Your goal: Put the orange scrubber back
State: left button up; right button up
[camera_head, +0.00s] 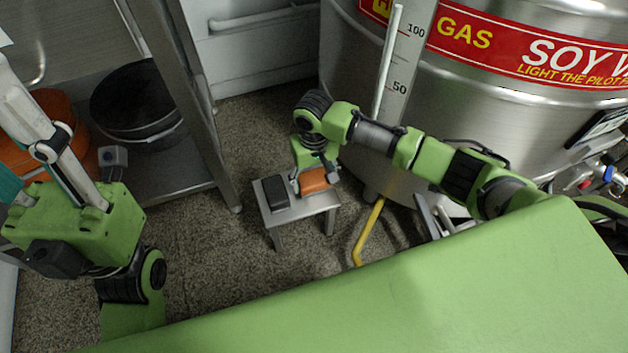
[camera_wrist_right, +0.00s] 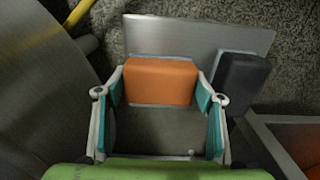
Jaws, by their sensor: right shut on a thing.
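The orange scrubber (camera_head: 314,181) is at the right side of a small metal stool (camera_head: 312,203), beside a dark block (camera_head: 275,194). My right gripper (camera_head: 312,184) reaches down over it. In the right wrist view, the teal-padded fingers of my right gripper (camera_wrist_right: 160,88) are shut on the two short sides of the orange scrubber (camera_wrist_right: 161,81). The scrubber is at or just above the stool top (camera_wrist_right: 195,32); I cannot tell if it touches. My left gripper (camera_head: 45,150) is at the left edge, partly out of frame, and its opening is unclear.
The dark block (camera_wrist_right: 243,84) stands close beside one finger. A large steel vessel (camera_head: 500,100) stands right of the stool. A metal rack (camera_head: 190,150) with a black pot (camera_head: 135,105) stands left. A yellow pipe (camera_head: 368,232) rises right of the stool. Floor in front is clear.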

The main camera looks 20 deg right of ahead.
jog(key=shift+r, duration=0.1)
jog(key=o, duration=1.1)
